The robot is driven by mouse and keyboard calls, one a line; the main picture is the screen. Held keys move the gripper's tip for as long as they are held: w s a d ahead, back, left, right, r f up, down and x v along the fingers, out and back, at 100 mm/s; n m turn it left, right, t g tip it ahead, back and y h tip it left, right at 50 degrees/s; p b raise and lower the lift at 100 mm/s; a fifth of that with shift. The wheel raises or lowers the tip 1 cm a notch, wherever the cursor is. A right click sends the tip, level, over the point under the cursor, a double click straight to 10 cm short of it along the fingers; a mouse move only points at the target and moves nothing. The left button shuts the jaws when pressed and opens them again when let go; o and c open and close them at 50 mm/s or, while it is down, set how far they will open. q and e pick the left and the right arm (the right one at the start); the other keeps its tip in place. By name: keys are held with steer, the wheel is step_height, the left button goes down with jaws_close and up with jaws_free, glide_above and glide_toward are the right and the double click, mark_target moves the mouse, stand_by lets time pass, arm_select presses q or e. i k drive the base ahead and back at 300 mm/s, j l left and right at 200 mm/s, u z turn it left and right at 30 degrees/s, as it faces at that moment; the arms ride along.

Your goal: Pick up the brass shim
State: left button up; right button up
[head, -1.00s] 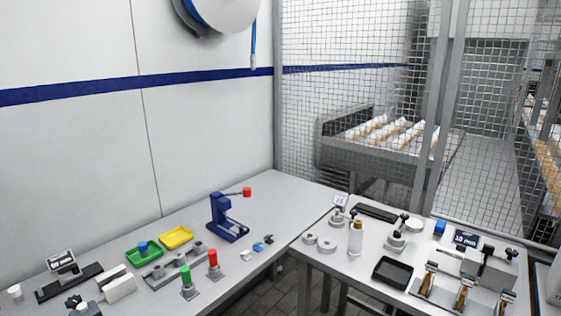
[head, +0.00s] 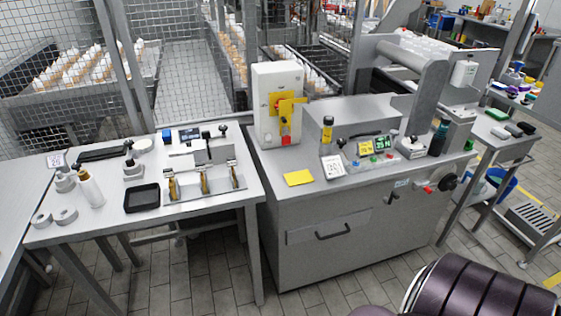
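I cannot pick out a brass shim for certain in the head view. Several upright brass-coloured pieces (head: 204,182) stand in a grey fixture (head: 190,190) on the white table at the left; they are too small to tell what they are. Neither of my grippers is in view. A dark purple ribbed rounded part at the bottom right looks like part of my own arm.
The white table (head: 225,211) also holds a black tray (head: 142,198), a white bottle (head: 90,188) and grey rings (head: 65,216). A grey machine bench (head: 330,235) stands right of it, with a yellow sheet (head: 298,178). Tiled floor (head: 180,285) lies in front.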

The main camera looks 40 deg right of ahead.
mark_target(231, 161)
steer(key=z, duration=0.95)
steer(key=i+j+u, duration=0.1)
steer(key=i, duration=0.3)
steer(key=i+j, duration=0.1)
steer(key=i, duration=0.25)
steer(key=u, duration=0.05)
